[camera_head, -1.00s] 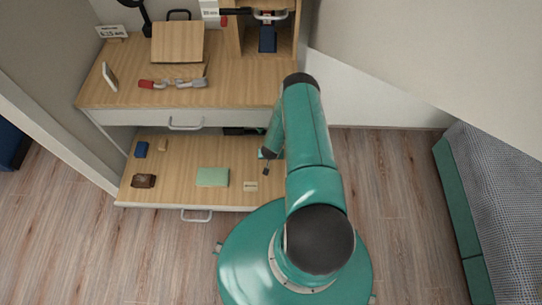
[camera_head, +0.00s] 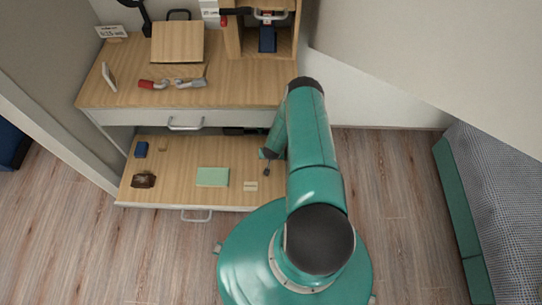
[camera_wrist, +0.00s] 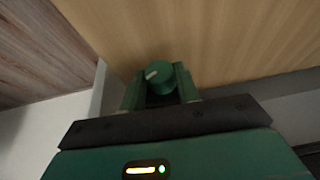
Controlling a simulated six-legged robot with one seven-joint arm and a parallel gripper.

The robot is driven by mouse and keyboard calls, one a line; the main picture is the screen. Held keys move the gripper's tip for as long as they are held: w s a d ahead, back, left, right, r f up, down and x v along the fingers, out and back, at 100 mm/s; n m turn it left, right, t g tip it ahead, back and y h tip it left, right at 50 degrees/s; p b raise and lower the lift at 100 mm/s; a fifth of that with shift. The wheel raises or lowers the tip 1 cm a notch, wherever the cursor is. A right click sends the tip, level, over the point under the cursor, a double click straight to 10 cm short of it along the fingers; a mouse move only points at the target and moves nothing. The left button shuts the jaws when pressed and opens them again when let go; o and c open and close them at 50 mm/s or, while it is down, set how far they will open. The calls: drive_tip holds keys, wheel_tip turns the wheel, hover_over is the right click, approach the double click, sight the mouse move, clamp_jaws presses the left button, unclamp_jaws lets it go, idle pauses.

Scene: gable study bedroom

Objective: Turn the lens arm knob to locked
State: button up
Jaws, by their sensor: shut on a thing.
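A round green knob (camera_wrist: 161,71) with a pale pointer mark shows in the wrist view, against a light wood surface. The mark lies toward the left of the knob's face in that view. My gripper (camera_wrist: 158,86) has its two green fingers on either side of the knob and is shut on it. The lower part of the knob is shaded between the fingers. In the head view my arm covers the area around the knob, and I cannot make out the knob or the fingertips there.
The wooden desk (camera_head: 240,85) has a lower board holding a green pad (camera_head: 212,177), a dark brown item (camera_head: 143,180) and a small blue block (camera_head: 141,149). Red-handled and grey tools lie on the desktop. A bed (camera_head: 500,190) stands at right; the floor between is clear.

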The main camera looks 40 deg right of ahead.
drive_tip(key=shift+d, duration=0.15)
drive_tip(key=shift+s+d+m+t+y, duration=0.15)
drive_tip(key=shift+m+t+y, duration=0.15)
drive_tip(key=shift+t+y, duration=0.5)
drive_tip(key=shift+s+f+m+t+y, duration=0.1)
drive_tip(key=shift+m+t+y, duration=0.2)
drive_tip(key=shift+t+y, duration=0.65)
drive_tip(key=shift+d+y, duration=0.1)
drive_tip(key=shift+y, duration=0.35)
drive_tip(key=o, duration=1)
drive_tip(key=shift+c, duration=0.2)
drive_tip(key=shift+g, duration=0.25)
